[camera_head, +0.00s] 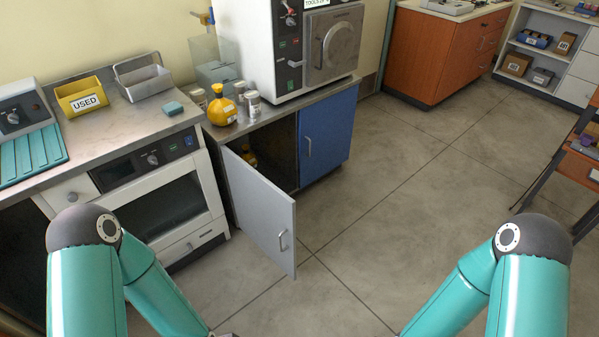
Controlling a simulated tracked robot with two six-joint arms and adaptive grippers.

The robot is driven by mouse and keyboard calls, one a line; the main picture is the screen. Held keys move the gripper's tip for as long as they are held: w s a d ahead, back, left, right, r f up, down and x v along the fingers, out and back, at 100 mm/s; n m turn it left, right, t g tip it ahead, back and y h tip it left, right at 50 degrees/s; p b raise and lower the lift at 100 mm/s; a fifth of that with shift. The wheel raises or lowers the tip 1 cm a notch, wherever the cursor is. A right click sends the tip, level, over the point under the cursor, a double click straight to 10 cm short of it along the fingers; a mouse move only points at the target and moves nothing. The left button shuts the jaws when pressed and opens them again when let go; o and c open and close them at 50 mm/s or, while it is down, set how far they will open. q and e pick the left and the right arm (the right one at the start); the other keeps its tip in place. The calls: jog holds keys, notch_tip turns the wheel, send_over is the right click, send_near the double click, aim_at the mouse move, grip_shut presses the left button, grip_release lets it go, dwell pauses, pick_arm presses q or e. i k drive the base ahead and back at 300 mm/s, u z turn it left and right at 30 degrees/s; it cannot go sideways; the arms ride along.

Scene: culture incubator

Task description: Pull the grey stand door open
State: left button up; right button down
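The grey stand door (262,209) stands wide open, swung out from the low stand under the white incubator. Its metal handle (282,240) is near the free edge. The open compartment (270,150) is dark, with a small yellow item (249,157) inside. The blue door (325,141) beside it is shut. My two teal arms come in at the bottom left and bottom right. Both grippers lie at or below the bottom edge, so their fingers do not show. Neither arm is seen touching the grey door.
The white incubator (290,45) and a yellow flask (221,108) stand on the stand top. A white oven (160,200) is left of the open door. The floor (400,200) to the right is clear. An orange cabinet (430,55) stands farther back.

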aim_at(267, 215)
jog(key=z, duration=0.4)
jog(key=i, duration=1.15)
jog(key=u, duration=1.05)
jog(key=k, duration=0.9)
jog(key=u, duration=0.2)
jog(key=i, duration=0.9)
jog(key=z, duration=0.1)
